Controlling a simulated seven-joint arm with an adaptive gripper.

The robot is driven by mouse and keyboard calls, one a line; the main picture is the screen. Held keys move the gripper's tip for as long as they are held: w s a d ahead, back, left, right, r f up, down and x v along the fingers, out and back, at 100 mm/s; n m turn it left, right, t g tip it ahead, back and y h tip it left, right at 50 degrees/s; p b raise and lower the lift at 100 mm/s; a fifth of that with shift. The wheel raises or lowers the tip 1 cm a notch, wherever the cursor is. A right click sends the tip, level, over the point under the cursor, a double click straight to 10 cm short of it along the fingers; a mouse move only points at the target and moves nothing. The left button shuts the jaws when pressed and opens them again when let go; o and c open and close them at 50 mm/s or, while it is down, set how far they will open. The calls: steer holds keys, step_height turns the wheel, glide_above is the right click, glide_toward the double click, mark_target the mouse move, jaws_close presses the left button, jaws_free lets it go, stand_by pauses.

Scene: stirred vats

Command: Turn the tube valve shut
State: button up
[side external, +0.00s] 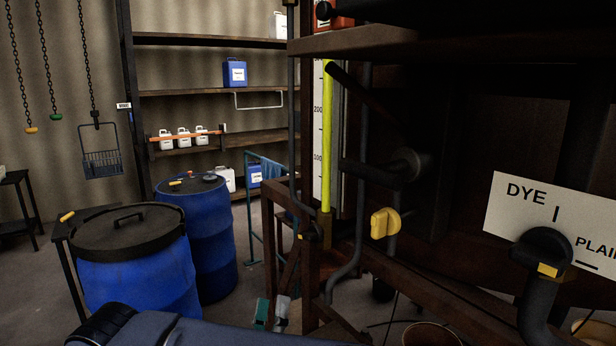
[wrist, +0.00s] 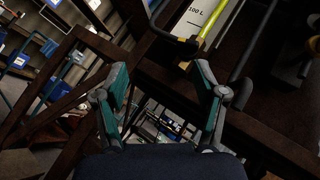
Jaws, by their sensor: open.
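A yellow-green sight tube (side external: 327,140) stands upright against a white scale board; the tube (wrist: 213,24) also shows in the wrist view. At its foot is a small dark valve (side external: 311,233) with a yellow tip; I cannot tell its exact setting. In the wrist view, a dark lever (wrist: 172,38) with a yellow end lies beside the tube's foot. My gripper (side external: 271,311) is low, below and left of the valve in the side view. In the wrist view my gripper (wrist: 160,66) has its teal fingers spread, with nothing between them.
A yellow knob (side external: 385,223) sits right of the tube. A black-handled valve (side external: 543,249) is before the DYE/PLAIN sign (side external: 555,215). Wooden frame beams (side external: 309,290) stand close to my gripper. Blue drums (side external: 137,265) stand left, with floor between drums and frame.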

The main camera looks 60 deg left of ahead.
steer(key=m+t+h, duration=0.8)
steer(key=m+h, duration=0.4)
steer(key=h, duration=0.1)
glide_toward(307, 233)
steer(key=x, duration=0.9)
steer(key=shift+w, duration=0.25)
steer(key=shift+c, duration=0.2)
steer(key=c, duration=1.1)
steer(key=shift+m+t+h, duration=0.6)
steer(key=shift+m+h, duration=2.6)
steer(key=shift+m, duration=0.6)
steer(key=o, duration=1.1)
